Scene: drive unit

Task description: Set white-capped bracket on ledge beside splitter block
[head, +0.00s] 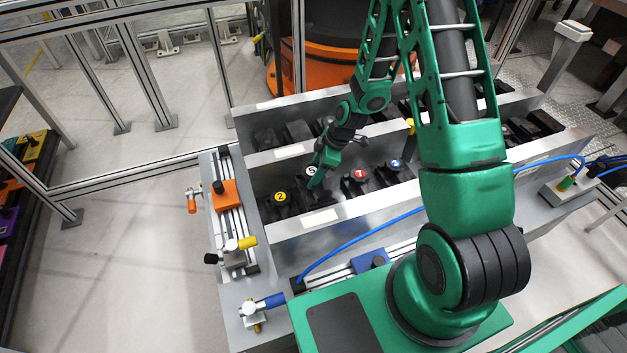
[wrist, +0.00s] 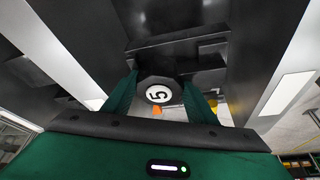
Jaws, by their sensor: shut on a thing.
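The white-capped bracket (head: 311,171) is a dark part with a white round cap marked 5. It is at the front row of the metal rack, right of the yellow-capped bracket. My gripper (head: 316,180) is shut on it. In the wrist view the white cap (wrist: 158,93) sits between the green fingers of my gripper (wrist: 159,99). I cannot tell whether the bracket still touches the rack. A grey block (head: 568,188) with a green fitting and blue hoses, apparently the splitter block, stands on the ledge (head: 540,222) at the right.
Brackets with yellow (head: 280,197), red (head: 359,175) and blue (head: 395,164) caps stand in the same row. Metal rack walls (head: 330,220) run before and behind it. A blue hose (head: 365,235) crosses the front. Slide rails and an orange block (head: 225,195) are left.

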